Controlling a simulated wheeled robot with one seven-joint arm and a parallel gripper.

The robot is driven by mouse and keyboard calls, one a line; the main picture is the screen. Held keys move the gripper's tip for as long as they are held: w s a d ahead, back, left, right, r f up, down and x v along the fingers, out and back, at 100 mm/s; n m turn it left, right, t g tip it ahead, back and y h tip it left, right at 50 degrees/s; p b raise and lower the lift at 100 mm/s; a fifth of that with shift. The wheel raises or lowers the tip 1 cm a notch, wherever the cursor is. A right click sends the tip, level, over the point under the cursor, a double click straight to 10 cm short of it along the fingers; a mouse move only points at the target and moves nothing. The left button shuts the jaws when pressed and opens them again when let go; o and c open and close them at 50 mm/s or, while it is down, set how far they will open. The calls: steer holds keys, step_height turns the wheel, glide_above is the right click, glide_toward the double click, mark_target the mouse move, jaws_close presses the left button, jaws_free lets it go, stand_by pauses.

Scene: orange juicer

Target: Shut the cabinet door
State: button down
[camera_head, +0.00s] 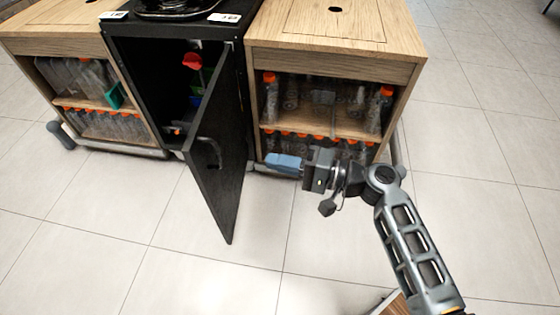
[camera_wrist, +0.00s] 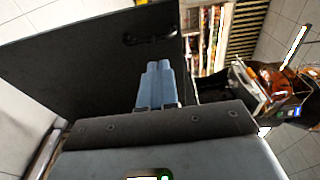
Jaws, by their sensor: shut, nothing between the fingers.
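My gripper (camera_head: 272,162) has blue fingers and is shut and empty, to the right of the door, in front of the right wooden cabinet. In the wrist view the fingers (camera_wrist: 157,72) point at a dark panel (camera_wrist: 80,75) with a handle (camera_wrist: 150,38). I cannot tell whether they touch it.
Wooden cabinets with bottles on shelves stand on both sides: the left one (camera_head: 60,37) and the right one (camera_head: 330,62). A red item (camera_head: 192,61) shows inside the black cabinet. The tiled floor (camera_head: 90,220) in front is clear.

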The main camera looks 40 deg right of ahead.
steer(key=x, duration=1)
steer(key=shift+w+a+b, duration=0.2)
steer(key=shift+w+b, duration=0.05)
steer(key=shift+b, duration=0.05)
